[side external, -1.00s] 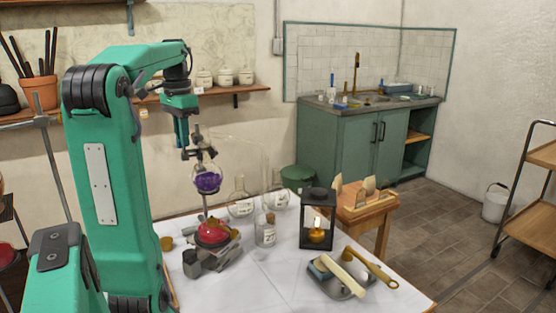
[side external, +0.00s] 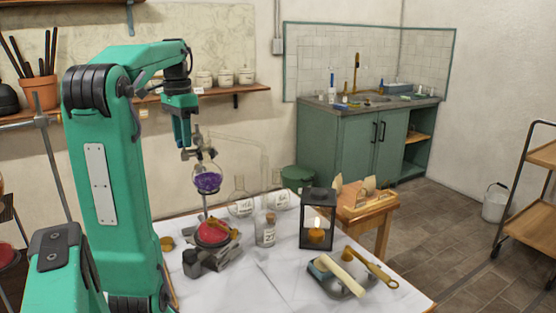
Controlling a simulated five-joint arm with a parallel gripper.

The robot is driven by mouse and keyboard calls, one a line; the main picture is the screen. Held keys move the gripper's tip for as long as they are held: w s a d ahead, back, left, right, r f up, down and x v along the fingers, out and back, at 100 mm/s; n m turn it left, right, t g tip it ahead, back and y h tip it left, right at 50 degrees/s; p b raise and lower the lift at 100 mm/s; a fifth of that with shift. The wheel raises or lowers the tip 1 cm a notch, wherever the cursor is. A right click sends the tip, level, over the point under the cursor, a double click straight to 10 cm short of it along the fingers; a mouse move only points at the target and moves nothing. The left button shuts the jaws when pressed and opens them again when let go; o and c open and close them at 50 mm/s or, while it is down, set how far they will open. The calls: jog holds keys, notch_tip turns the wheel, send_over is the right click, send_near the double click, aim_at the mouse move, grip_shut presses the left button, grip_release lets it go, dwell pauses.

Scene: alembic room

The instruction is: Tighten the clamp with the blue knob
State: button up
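The clamp (side external: 204,154) is a dark metal piece on the stand behind the white-topped table, just above a round glass flask (side external: 207,180) with purple contents. The finger gap is too small to read.
Below the flask is a red rounded heater (side external: 212,233). Clear glass flasks (side external: 241,198) and a corked bottle (side external: 266,230) stand to its right. The front middle of the table is clear.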

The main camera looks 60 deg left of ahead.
jog(key=shift+r, duration=0.15)
jog(key=shift+r, duration=3.75)
